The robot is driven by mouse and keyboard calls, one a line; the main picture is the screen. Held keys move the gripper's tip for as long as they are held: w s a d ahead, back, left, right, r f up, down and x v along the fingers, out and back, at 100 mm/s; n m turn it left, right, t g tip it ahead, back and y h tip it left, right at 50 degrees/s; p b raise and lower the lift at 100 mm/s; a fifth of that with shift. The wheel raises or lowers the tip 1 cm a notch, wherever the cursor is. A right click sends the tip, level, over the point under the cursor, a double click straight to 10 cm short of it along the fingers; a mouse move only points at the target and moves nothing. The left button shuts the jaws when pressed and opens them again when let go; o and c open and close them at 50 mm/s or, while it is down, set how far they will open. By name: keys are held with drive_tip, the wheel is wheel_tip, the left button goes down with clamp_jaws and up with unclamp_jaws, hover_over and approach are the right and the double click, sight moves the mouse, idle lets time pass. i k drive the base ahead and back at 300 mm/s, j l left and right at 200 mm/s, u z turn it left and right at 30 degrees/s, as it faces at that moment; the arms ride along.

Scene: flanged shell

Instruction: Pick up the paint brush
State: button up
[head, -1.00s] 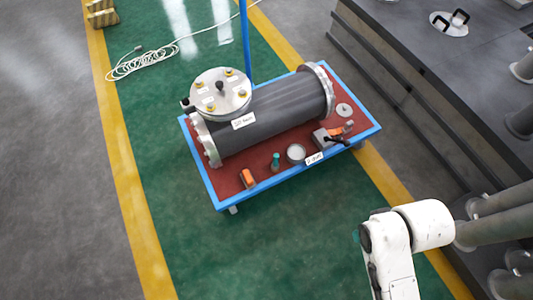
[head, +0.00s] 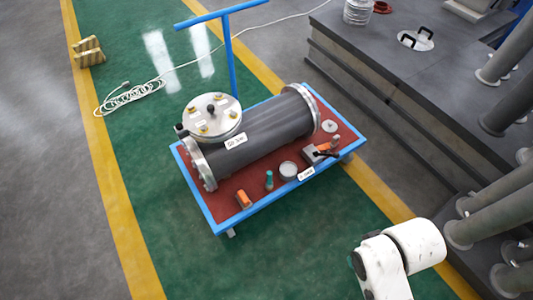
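No paint brush can be made out for certain; the small things on the cart are too small to tell apart. A blue-rimmed cart (head: 215,222) with a red deck carries a dark flanged cylinder (head: 265,130). Along its front edge are an orange piece (head: 243,199), a green upright piece (head: 269,180), a round grey can (head: 288,170) and a grey block with a black-and-orange item (head: 322,150). A white link of my arm shows at the lower right, apart from the cart. My gripper is not in view.
A grey raised platform (head: 400,85) with pipes (head: 490,205) stands on the right. A blue cart handle (head: 228,55) rises behind the cylinder. A white cable (head: 125,95) and yellow blocks (head: 88,50) lie back left. The green floor (head: 130,190) left of the cart is clear.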

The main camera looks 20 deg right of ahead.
sight(269, 185)
drive_tip(key=i+l+z, duration=0.2)
drive_tip(key=i, duration=0.25)
drive_tip(key=i+l+z, duration=0.15)
drive_tip(key=i, duration=0.3)
drive_tip(key=i+l+z, duration=0.2)
drive_tip(key=i, duration=0.25)
drive_tip(key=j, duration=0.1)
